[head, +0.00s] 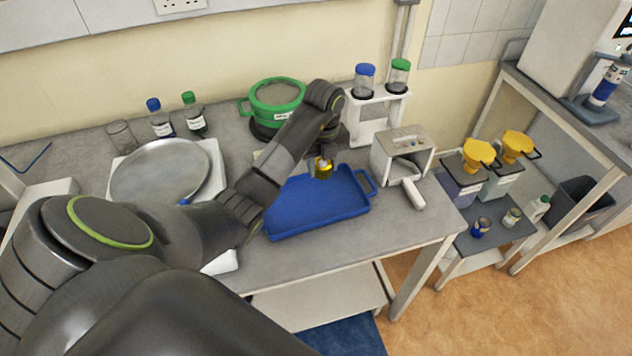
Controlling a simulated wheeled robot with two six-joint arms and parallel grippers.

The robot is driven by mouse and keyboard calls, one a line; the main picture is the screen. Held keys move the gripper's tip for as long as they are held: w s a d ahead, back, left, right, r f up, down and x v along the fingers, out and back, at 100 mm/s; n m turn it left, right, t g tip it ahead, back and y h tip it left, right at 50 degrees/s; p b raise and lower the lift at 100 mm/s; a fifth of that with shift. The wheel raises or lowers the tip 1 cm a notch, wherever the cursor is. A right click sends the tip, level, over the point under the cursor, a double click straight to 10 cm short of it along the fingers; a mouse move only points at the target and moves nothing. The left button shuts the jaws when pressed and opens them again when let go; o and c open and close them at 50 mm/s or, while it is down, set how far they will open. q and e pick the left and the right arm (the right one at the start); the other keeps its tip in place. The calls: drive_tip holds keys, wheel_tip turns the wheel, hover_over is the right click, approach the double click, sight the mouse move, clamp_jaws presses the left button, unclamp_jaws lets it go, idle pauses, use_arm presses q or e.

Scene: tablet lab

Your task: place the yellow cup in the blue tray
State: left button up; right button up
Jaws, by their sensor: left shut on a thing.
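The blue tray (310,214) lies on the grey bench, with handles at its ends. My left arm reaches in from the left, and its gripper (323,164) points down over the back part of the tray. The left gripper is shut on the small yellow cup (323,170). The cup looks to be over the tray's back edge area; I cannot tell whether it touches the tray floor. The gripper fingers hide part of the cup, and my forearm hides the tray's left part. My right gripper is not in view.
A green pot (277,98) stands behind my arm. A grey-white device (402,152) with a scoop-like part stands right of the tray. A white stand (374,115) holds two capped jars. A round metal pan (160,172) lies at left, near bottles and a glass.

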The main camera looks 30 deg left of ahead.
sight(323, 177)
use_arm(q)
drive_tip(key=f+b, duration=0.2)
drive_tip(key=s+f+b, duration=0.1)
drive_tip(key=b, duration=0.1)
drive_tip(key=shift+d+f, duration=0.25)
drive_tip(key=shift+f, duration=0.1)
drive_tip(key=f+b, duration=0.1)
drive_tip(key=f, duration=0.2)
drive_tip(key=shift+w+a+f+b, duration=0.1)
drive_tip(key=shift+w+f+b, duration=0.1)
drive_tip(key=shift+f+b, duration=0.2)
drive_tip(key=shift+f+p, duration=0.5)
drive_tip(key=shift+f, duration=0.5)
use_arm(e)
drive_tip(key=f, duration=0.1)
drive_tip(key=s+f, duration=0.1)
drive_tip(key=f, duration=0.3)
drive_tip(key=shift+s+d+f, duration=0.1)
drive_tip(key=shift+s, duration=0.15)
use_arm(q)
drive_tip(key=shift+f, duration=0.2)
drive_tip(key=o, duration=1.1)
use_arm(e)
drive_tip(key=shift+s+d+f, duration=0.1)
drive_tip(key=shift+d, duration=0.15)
use_arm(q)
drive_tip(key=shift+r, duration=0.15)
